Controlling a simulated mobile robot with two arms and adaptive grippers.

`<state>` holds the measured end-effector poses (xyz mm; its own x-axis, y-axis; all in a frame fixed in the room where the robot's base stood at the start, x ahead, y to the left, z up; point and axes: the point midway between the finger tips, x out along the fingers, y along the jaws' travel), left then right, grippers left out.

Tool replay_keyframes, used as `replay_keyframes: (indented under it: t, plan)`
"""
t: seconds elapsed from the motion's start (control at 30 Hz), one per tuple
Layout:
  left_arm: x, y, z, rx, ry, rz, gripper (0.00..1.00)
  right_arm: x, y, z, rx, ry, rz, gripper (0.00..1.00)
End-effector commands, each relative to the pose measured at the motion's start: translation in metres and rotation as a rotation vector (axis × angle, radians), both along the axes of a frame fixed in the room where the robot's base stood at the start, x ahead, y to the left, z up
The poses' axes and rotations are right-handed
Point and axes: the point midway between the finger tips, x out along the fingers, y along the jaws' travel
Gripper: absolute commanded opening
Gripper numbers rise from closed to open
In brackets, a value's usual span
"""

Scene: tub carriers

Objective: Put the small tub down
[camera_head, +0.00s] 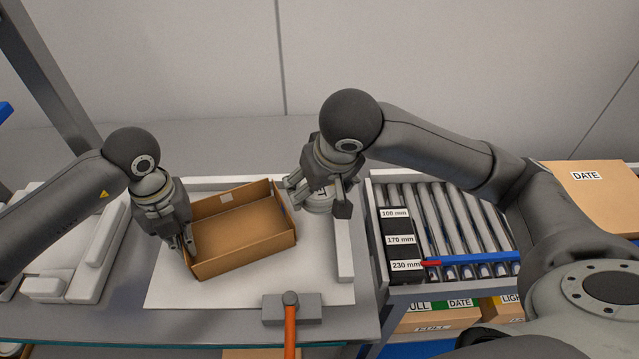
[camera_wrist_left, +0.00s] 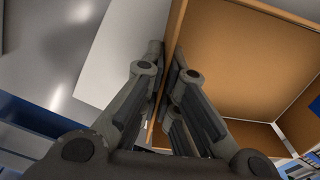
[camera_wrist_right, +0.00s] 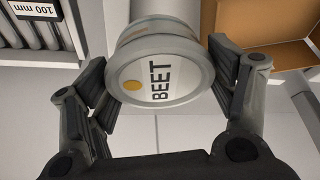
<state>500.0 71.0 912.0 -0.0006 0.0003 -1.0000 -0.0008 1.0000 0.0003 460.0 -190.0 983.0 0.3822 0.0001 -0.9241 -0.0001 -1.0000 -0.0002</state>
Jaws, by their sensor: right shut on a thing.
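A pale tub with a lid marked BEET (camera_wrist_right: 160,80) is between the fingers of my right gripper (camera_wrist_right: 168,92), which is shut on it. In the head view the tub (camera_head: 320,201) is partly hidden by that gripper, just right of an open cardboard box (camera_head: 243,262). I cannot tell whether its base touches the surface. My left gripper (camera_head: 180,243) is at the box's left wall. In the left wrist view its fingers (camera_wrist_left: 165,62) lie on both sides of the wall of the box (camera_wrist_left: 235,60), shut on it. The box looks empty.
A white mat (camera_head: 200,292) lies under the box. A pale raised strip (camera_head: 344,250) runs right of the tub. Beyond it is a roller conveyor (camera_head: 468,228) with a size-marked block (camera_head: 398,240). A grey block with an orange handle (camera_head: 290,325) is in front.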

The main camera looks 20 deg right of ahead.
Motion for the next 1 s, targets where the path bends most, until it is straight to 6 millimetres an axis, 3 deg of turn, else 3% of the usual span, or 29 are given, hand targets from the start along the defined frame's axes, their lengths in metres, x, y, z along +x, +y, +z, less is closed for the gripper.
replay_keyframes:
  t: [0.47, 1.0]
  plan:
    - [0.0, 0.0, 0.0, 0.0, 0.0, 0.0, 0.0, 0.006, 0.006, 0.0, 0.002, -0.001, 0.059, 0.49]
    - [0.0, 0.0, 0.0, 0.0, 0.0, 0.0, 0.0, 0.051, 0.074, 0.007, 0.004, -0.003, 0.831, 0.49]
